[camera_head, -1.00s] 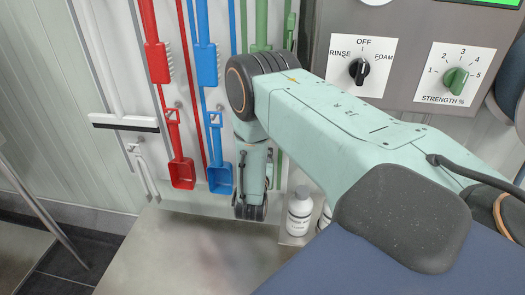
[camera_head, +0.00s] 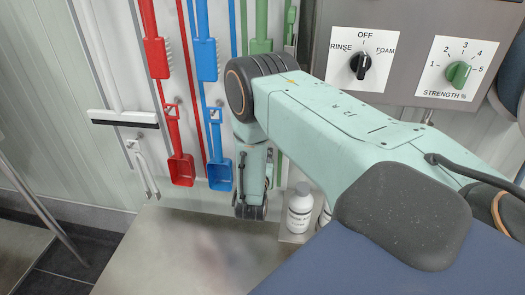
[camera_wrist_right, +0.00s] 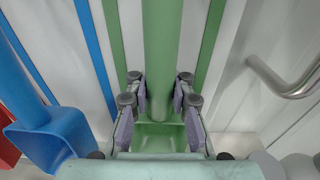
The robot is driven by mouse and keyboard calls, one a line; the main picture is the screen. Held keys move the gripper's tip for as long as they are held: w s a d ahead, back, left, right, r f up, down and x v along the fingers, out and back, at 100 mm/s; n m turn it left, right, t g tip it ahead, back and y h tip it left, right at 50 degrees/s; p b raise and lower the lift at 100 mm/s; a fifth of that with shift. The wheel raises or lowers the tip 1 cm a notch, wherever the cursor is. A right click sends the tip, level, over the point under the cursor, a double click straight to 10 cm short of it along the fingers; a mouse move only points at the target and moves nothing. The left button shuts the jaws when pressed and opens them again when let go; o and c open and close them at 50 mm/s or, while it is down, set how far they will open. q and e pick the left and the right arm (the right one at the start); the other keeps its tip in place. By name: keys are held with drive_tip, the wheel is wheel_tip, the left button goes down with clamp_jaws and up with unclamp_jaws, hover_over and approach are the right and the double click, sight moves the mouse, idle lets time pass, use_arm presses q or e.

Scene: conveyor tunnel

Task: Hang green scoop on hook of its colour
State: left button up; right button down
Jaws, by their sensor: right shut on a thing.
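The green scoop (camera_wrist_right: 155,136) shows in the right wrist view, with its handle (camera_wrist_right: 161,60) running up the middle and its pan low down, partly cut off by my wrist. My right gripper (camera_wrist_right: 160,118) has its fingers on both sides of the scoop and is shut on it. In the head view my right arm hides the scoop. Its green hook is not clearly visible, and I cannot tell whether the scoop touches it. My left gripper is not in view.
A red scoop (camera_head: 181,171) and a blue scoop (camera_head: 220,175) hang on the wall left of my arm. A white bottle (camera_head: 299,210) stands on a ledge. A control panel (camera_head: 400,60) is at right. A bent metal rod (camera_wrist_right: 285,88) is right of the gripper.

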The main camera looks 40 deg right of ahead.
drive_tip(key=c, duration=1.1)
unclamp_jaws()
drive_tip(key=v, duration=1.2)
